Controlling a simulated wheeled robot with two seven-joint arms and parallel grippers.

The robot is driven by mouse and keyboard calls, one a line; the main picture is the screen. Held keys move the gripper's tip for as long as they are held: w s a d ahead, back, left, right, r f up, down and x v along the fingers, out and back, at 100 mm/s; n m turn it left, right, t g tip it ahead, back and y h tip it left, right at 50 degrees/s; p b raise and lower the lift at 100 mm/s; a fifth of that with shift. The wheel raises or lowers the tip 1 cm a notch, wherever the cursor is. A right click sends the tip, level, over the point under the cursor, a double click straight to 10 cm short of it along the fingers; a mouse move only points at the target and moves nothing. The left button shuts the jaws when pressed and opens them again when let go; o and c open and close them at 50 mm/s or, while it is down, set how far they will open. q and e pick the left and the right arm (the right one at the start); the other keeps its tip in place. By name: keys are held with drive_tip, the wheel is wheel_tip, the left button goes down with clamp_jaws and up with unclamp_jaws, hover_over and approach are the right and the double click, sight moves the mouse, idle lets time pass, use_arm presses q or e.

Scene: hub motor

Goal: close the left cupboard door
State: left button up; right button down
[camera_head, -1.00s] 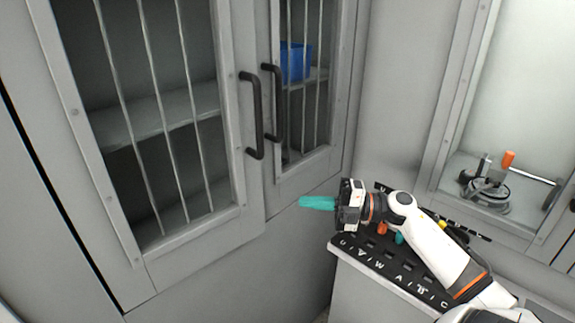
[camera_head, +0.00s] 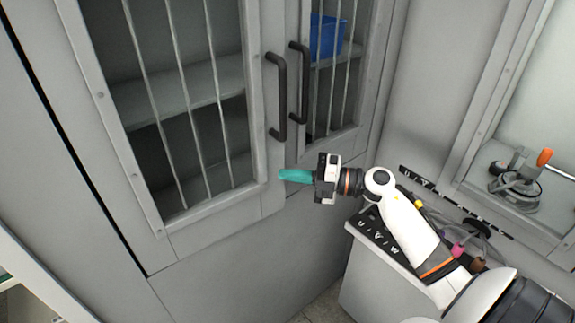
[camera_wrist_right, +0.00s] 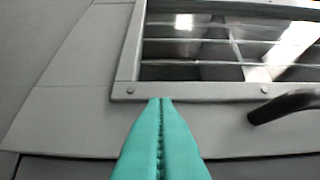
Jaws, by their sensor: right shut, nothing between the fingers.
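The left cupboard door (camera_head: 150,190) is grey with a barred window and a black handle (camera_head: 277,97). It stands beside the right door (camera_head: 340,147), which has its own black handle (camera_head: 299,83). The left door looks nearly in line with the right one; I cannot tell how wide any gap is. My right gripper (camera_head: 283,175) is shut and empty, its teal fingertips at the left door's lower right frame, below the handle. In the right wrist view the fingertips (camera_wrist_right: 160,101) point at the door frame (camera_wrist_right: 80,120), with a handle (camera_wrist_right: 285,104) to the right. Contact is unclear. My left gripper is out of view.
A blue bin (camera_head: 326,38) sits on a shelf behind the right door. A grey counter with a black lettered tool holder (camera_head: 375,236) stands under my right arm. A barless window recess at right holds a metal device with an orange knob (camera_head: 545,157).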

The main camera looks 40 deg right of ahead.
sight(282, 162)
drive_tip(key=shift+w+d, duration=0.1)
drive_tip(key=shift+w, duration=0.85)
drive_tip(key=w, duration=0.3)
drive_tip(key=shift+b, duration=0.4)
drive_tip(key=shift+w+d, duration=0.1)
drive_tip(key=shift+d, duration=0.1)
drive_tip(key=shift+r, duration=0.25)
